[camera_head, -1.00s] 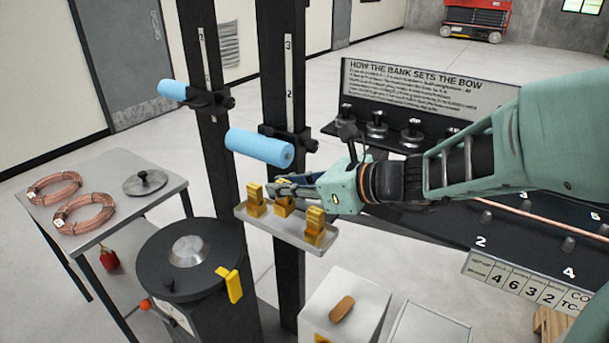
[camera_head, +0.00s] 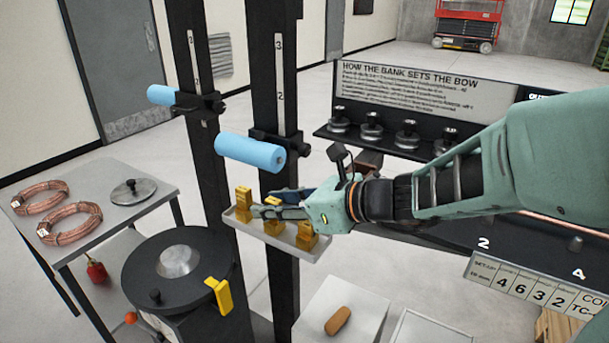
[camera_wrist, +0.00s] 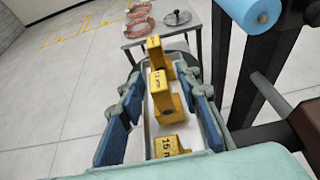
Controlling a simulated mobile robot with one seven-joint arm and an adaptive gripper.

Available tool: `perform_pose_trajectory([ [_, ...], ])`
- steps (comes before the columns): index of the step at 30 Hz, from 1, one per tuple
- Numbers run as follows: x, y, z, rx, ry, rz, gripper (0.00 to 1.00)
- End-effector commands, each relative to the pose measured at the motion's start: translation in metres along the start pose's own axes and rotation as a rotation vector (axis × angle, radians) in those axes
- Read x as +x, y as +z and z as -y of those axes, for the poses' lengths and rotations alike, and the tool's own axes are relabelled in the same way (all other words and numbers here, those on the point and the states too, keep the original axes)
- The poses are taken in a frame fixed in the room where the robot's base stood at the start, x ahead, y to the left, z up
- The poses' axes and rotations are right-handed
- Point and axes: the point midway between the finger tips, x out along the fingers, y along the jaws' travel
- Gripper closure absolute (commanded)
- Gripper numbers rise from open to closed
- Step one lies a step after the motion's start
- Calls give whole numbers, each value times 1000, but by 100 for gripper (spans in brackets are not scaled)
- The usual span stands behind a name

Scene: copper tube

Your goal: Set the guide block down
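Three yellow guide blocks stand in a row on a narrow light-grey tray (camera_head: 287,245) fixed by the dark column: a left one (camera_head: 244,205), a middle one (camera_head: 273,227) and a right one (camera_head: 306,236). My gripper (camera_head: 283,205) is over the tray at the middle block. In the wrist view my gripper (camera_wrist: 163,120) has its blue-padded fingers apart, with the middle block (camera_wrist: 166,97) between them and gaps on both sides. The middle block looks upright on the tray. The near block (camera_wrist: 166,147) is partly hidden by my gripper, and the far block (camera_wrist: 156,50) lies beyond the fingertips.
Blue rollers (camera_head: 250,151) on dark columns (camera_head: 277,85) stand just above and behind the tray. A black drum (camera_head: 178,268) with a yellow tab is in front, left. A side table (camera_head: 110,220) holds copper coils. A white box (camera_head: 342,310) stands below.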

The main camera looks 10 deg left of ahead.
Motion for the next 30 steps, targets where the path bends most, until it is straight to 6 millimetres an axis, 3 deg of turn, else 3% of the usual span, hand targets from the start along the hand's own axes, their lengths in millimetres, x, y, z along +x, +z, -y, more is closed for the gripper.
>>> perform_pose_trajectory([
  [10, -4, 6, 0, 0, -1, 0, 69],
  [24, -99, 7, 1, 3, -4, 0, 69],
  [30, -119, 5, 0, 0, -1, 0, 69],
])
